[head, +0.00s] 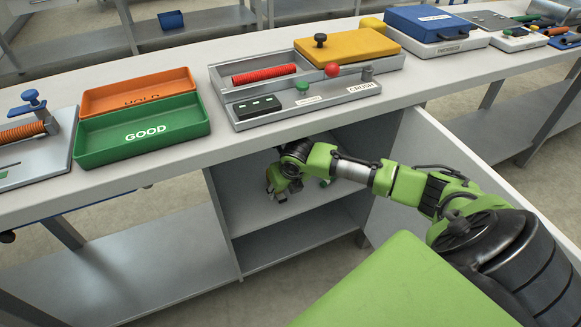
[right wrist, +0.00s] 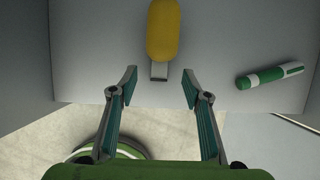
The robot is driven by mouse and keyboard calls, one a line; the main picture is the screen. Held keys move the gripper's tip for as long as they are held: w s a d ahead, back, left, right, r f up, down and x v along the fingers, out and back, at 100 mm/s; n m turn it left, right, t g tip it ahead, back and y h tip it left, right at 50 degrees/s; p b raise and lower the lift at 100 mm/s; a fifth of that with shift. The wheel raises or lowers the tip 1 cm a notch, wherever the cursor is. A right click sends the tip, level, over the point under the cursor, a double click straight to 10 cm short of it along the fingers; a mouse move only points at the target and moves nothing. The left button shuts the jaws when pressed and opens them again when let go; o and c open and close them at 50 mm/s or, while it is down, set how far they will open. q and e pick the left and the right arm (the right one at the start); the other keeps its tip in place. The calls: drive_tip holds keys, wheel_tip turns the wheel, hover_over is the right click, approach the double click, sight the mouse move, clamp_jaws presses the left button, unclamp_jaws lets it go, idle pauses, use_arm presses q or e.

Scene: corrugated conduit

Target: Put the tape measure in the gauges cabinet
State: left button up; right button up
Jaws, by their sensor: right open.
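The open cabinet (head: 307,233) under the bench has an upper shelf and a lower compartment; its door (head: 428,141) is swung out to the right. My right gripper (head: 281,187) is inside the upper compartment. In the right wrist view its two fingers (right wrist: 159,72) are spread and empty. A yellow rounded body with a grey tab, apparently the tape measure (right wrist: 164,30), lies on the shelf just beyond the fingertips, roughly centred between them and apart from both. My left gripper is not in view.
A green and white cylinder (right wrist: 270,76) lies on the shelf right of the yellow body. On the bench are a green GOOD tray (head: 142,131), an orange tray (head: 137,94), a crush fixture (head: 306,103) and a blue case (head: 432,23).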

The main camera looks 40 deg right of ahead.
drive_tip(key=s+a+f+m+y, duration=0.1)
drive_tip(key=s+a+f+m, duration=0.4)
drive_tip(key=s+a+m, duration=0.5)
drive_tip(key=s+a+f+m+y, duration=0.1)
drive_tip(key=s+a+f+m, duration=0.6)
drive_tip(key=m, duration=0.4)
use_arm(q)
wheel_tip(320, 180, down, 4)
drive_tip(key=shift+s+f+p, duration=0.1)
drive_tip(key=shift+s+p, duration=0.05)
drive_tip(key=shift+p, duration=0.25)
use_arm(e)
drive_tip(key=s+f+m+g, duration=0.1)
drive_tip(key=s+f+m, duration=0.1)
drive_tip(key=s+m, duration=0.7)
drive_tip(key=shift+s+d+m+g+h, duration=0.15)
drive_tip(key=shift+s+m+g+h, duration=0.2)
drive_tip(key=shift+m, duration=0.35)
